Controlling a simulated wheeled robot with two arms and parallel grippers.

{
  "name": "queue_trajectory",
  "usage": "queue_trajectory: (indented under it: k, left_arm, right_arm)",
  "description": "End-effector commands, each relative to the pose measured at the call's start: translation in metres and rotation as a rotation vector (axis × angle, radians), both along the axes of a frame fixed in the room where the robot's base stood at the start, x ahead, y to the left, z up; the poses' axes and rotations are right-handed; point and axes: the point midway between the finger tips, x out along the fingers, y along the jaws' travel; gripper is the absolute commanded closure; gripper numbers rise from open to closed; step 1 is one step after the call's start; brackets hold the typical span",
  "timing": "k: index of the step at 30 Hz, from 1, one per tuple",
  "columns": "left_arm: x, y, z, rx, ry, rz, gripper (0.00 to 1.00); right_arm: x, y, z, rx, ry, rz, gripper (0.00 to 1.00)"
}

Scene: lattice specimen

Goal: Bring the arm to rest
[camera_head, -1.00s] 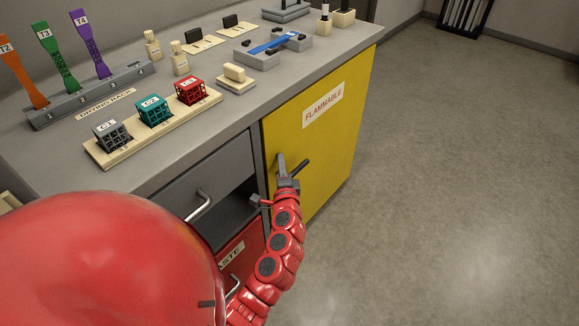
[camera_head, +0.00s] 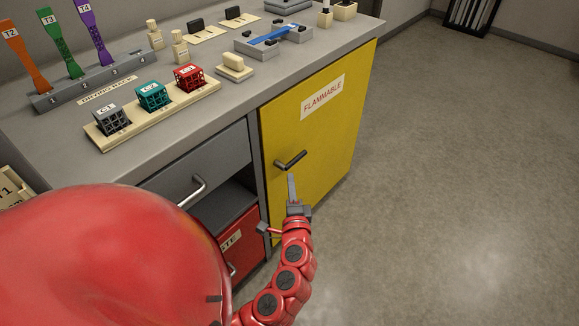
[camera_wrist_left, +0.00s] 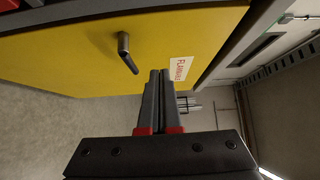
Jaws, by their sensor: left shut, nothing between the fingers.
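My left gripper (camera_head: 292,184) is shut and empty in front of the yellow cabinet door, just below its black handle (camera_head: 291,160). In the left wrist view the gripper's two grey fingers (camera_wrist_left: 160,80) lie together, with the handle (camera_wrist_left: 126,52) to their left and apart from them. The yellow door (camera_head: 335,150) with its FLAMMABLE label is closed; it also shows in the left wrist view (camera_wrist_left: 60,55). My right gripper is not in view.
The grey bench top (camera_head: 60,160) carries a drying rack (camera_head: 90,85) with coloured specimens and a tray (camera_head: 150,122) with three lattice cubes. A grey drawer (camera_head: 200,175) and a red bin (camera_head: 245,245) are left of the door. The floor at right is clear.

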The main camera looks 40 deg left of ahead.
Motion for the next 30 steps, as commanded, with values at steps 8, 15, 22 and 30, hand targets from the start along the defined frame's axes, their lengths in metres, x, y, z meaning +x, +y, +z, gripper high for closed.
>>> queue_trajectory:
  k: [8, 15, 22, 30]
  left_arm:
    - [-0.006, -0.004, -0.001, -0.001, 0.001, 0.001, 1.00]
    - [0.028, -0.051, -0.031, -0.078, 0.006, -0.233, 1.00]
    - [0.056, -0.182, -0.061, -0.382, -0.119, -0.773, 1.00]
    - [0.003, -0.269, 0.013, -0.790, -0.562, -1.285, 1.00]
  right_arm:
    - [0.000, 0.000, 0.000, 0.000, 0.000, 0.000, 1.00]
    - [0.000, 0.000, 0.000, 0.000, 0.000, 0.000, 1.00]
    - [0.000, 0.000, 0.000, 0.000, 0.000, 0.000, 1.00]
    - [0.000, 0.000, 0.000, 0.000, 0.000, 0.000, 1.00]
